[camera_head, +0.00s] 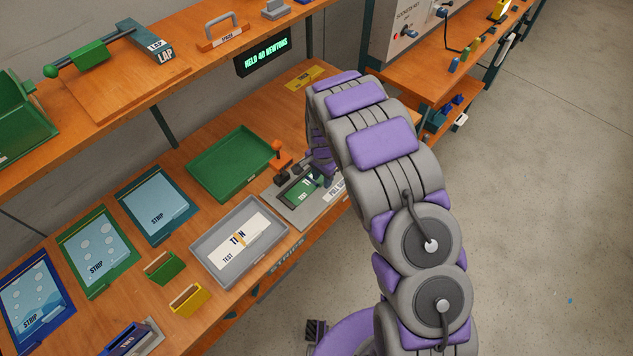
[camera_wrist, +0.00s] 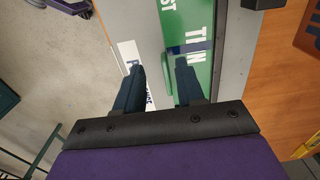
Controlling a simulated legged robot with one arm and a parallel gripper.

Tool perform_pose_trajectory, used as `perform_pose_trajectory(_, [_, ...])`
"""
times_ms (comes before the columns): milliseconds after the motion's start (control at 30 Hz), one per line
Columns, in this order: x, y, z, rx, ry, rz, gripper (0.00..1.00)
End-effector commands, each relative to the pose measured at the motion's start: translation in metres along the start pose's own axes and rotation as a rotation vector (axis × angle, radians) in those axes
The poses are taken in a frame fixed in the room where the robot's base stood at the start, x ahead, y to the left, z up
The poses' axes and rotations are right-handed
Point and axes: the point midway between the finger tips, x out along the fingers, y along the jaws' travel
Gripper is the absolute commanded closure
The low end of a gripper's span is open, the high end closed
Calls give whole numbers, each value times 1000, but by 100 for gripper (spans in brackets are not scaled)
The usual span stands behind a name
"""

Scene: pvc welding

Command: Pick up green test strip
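The green test strip (camera_head: 299,191), with white lettering, lies on a grey fixture plate (camera_head: 284,208) beside the green tray. In the wrist view the strip (camera_wrist: 200,22) runs up from my fingers, with a raised green tab (camera_wrist: 168,68) at its left edge. My gripper (camera_wrist: 160,65) is open. Its two dark fingers stand apart, the right one overlapping the strip in the picture and the left one over a white printed label. I cannot tell whether either finger touches the strip. In the head view my gripper (camera_head: 324,178) is partly hidden by my arm, over the plate's right side.
A grey tray (camera_head: 202,245) holds a white strip. An empty green tray (camera_head: 215,170) stands behind. Blue, green and teal strip trays sit left. A shelf (camera_head: 95,130) runs above the bench, with a lit display (camera_head: 262,58) reading "HELD 40 NEWTONS". Open floor lies right.

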Motion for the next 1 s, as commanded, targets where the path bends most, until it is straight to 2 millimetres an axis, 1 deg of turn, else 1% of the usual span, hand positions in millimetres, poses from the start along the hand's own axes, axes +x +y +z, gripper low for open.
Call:
perform_pose_trajectory(33, [11, 0, 1, -1, -1, 2, 62])
perform_pose_trajectory(133, [22, -1, 1, -1, 0, 2, 62])
perform_pose_trajectory(200, [26, -1, 1, -1, 1, 1, 62])
perform_pose_trajectory(367, [25, 0, 0, -2, 0, 0, 62])
perform_pose_trajectory(767, [25, 0, 0, -1, -1, 0, 99])
perform_pose_trajectory(1000, [25, -1, 1, -1, 0, 1, 100])
